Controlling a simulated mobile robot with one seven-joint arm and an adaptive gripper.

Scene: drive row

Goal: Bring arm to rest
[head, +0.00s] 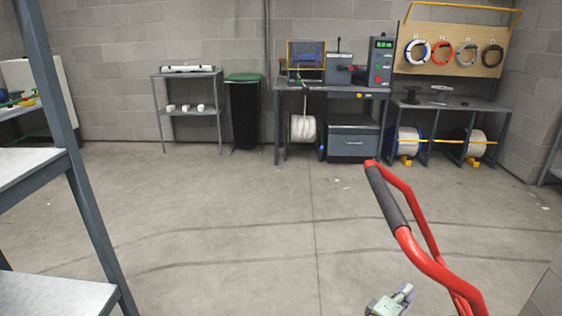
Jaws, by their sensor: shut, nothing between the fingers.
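No part that I can make out as my gripper shows in the head view. A small pale part with a short grey cylinder shows at the bottom edge, right of the middle. It is cut off by the frame, and I cannot tell what it is.
A red tubular handle (422,258) with a dark grip rises at the lower right. Grey shelving (60,170) stands close on the left. A workbench (335,90), a black bin (244,115) and a spool rack (450,105) line the back wall. The middle floor (240,215) is clear.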

